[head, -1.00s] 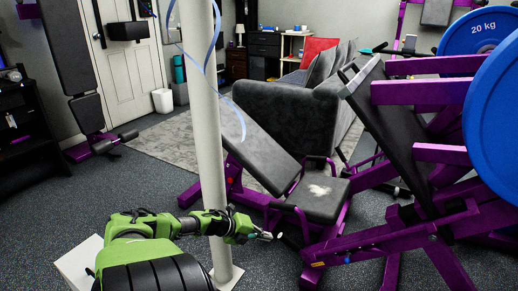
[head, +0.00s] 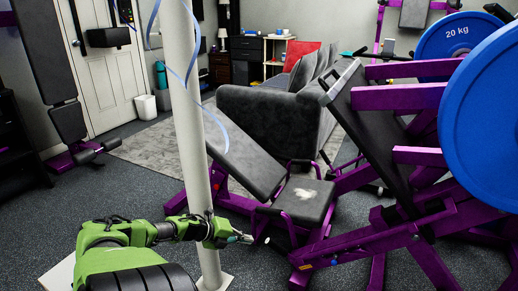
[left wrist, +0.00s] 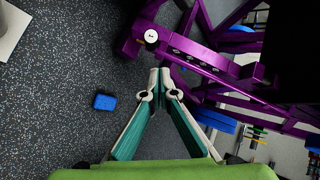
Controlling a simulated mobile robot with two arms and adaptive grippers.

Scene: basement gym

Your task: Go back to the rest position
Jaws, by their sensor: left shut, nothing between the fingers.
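My left gripper (head: 246,239) reaches in from the lower left on its green arm, in front of the white pole's lower part and beside the purple bench. In the left wrist view its two fingers (left wrist: 160,78) meet at the tips with nothing between them. It is shut and empty. My right gripper is in neither view.
A white pole (head: 190,130) stands close by my left arm. A purple bench (head: 303,200) with a grey seat and a purple weight machine (head: 400,205) with blue plates (head: 495,120) fill the right. A blue block (left wrist: 104,102) lies on the speckled floor. Open floor (head: 85,205) shows at left.

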